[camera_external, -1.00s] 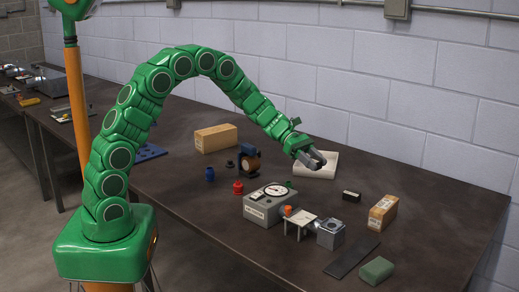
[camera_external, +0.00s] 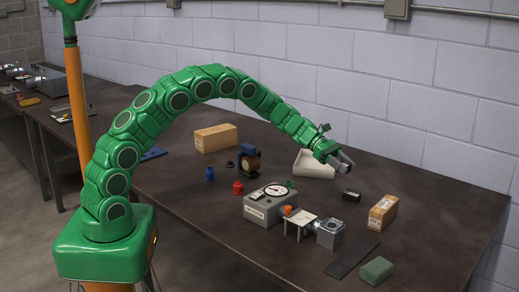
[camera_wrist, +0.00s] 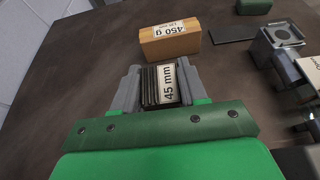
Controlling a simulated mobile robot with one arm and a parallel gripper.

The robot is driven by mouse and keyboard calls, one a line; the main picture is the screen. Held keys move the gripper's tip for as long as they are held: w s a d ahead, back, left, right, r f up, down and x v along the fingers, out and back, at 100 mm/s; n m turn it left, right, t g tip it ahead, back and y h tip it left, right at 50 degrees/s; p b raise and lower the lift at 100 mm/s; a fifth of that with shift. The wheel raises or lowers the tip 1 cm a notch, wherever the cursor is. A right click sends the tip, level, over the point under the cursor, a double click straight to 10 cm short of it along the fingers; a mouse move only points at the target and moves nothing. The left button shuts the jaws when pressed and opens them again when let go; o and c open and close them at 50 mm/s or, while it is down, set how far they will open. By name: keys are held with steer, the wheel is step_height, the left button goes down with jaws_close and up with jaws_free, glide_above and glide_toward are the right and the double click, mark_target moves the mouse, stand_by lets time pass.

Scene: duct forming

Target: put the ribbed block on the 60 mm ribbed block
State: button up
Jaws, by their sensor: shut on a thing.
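My gripper (camera_external: 346,164) is shut on a dark ribbed block (camera_wrist: 166,86) with a white label reading 45 mm. In the wrist view the block sits between the two grey fingers (camera_wrist: 162,88). In the external view my gripper is above the table, in front of a white tray, and the held block is hard to make out. A small dark block (camera_external: 351,196) lies on the table below my gripper and slightly right. It may be the 60 mm ribbed block, but its label is unreadable. I cannot pick it out in the wrist view.
A tan box (camera_external: 382,212) marked 450 g (camera_wrist: 170,42) stands right of the small dark block. The white tray (camera_external: 313,167) is behind. A grey dial device (camera_external: 268,204), small white stand (camera_external: 298,232), grey block (camera_external: 330,233), dark plate (camera_external: 350,258) and green block (camera_external: 377,270) are nearer.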

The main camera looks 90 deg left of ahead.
glide_above(355, 194)
steer(key=shift+f, duration=3.05)
steer(key=shift+d+f, duration=0.1)
steer(key=shift+f, duration=1.25)
steer(key=shift+f, duration=0.15)
steer(key=o, duration=1.2)
steer(key=shift+o, duration=0.2)
steer(key=shift+s+r, duration=0.1)
steer(key=shift+r, duration=0.1)
steer(key=v, duration=1.1)
steer(key=shift+s+a, duration=0.2)
steer(key=shift+a, duration=0.15)
